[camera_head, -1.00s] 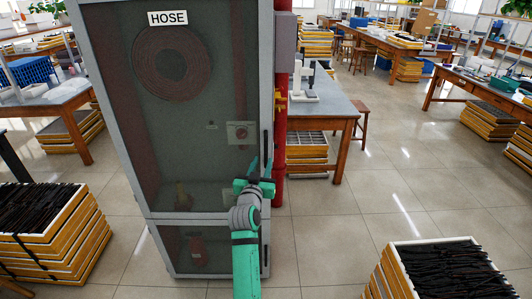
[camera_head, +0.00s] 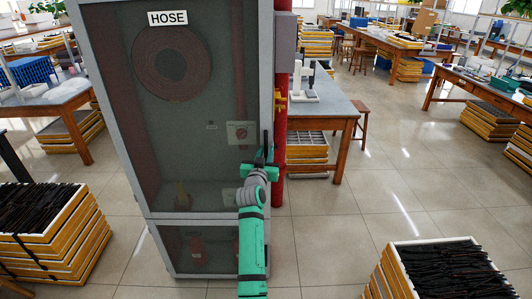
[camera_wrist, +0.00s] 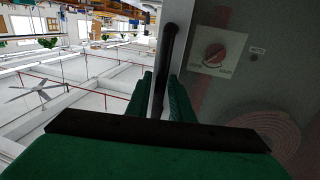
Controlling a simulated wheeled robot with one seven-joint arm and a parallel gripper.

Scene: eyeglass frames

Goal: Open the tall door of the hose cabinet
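The grey hose cabinet stands in the centre left of the head view, with a "HOSE" label at its top. Its tall glazed door (camera_head: 205,110) looks shut, with a hose reel behind the glass. A dark vertical bar handle (camera_wrist: 166,60) is on the door's right edge; in the head view my gripper partly hides it. My gripper (camera_head: 262,158) is at the handle's height. In the wrist view, its green fingers (camera_wrist: 162,98) stand on either side of the handle, with a narrow gap showing, and it looks open around the handle.
A smaller glazed lower door (camera_head: 200,250) is below the tall one. A red pipe (camera_head: 280,120) and a grey box (camera_head: 285,30) stand close beside the cabinet's right side. Stacked crates (camera_head: 445,270) stand at front right. The floor (camera_head: 335,235) right of my arm is clear.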

